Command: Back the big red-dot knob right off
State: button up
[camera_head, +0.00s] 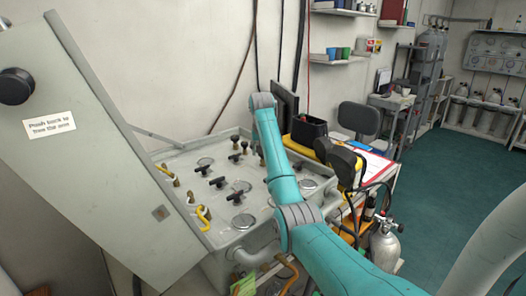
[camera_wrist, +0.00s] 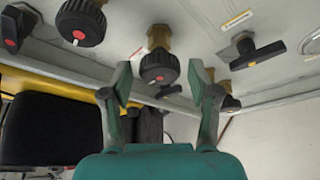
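In the wrist view a round black knob with a red dot (camera_wrist: 159,68) sits on a brass stem and appears between the fingers of my gripper (camera_wrist: 160,76). The gripper is open, with a gap showing on both sides of the knob; I cannot tell how deep the knob sits between the fingertips. A second round black red-dot knob (camera_wrist: 80,22) is at upper left and looks larger, perhaps because it is nearer. In the head view the grey air panel (camera_head: 228,232) shows several black handles; my teal arm reaches over it and hides these knobs and most of my gripper.
In the head view a tilted grey cover (camera_head: 85,130) stands left of the panel. A gas cylinder (camera_head: 384,246) stands at right.

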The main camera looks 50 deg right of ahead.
jog(key=shift+r, duration=0.1)
jog(key=v, duration=0.7)
jog(key=shift+r, duration=0.2)
dwell(0.6)
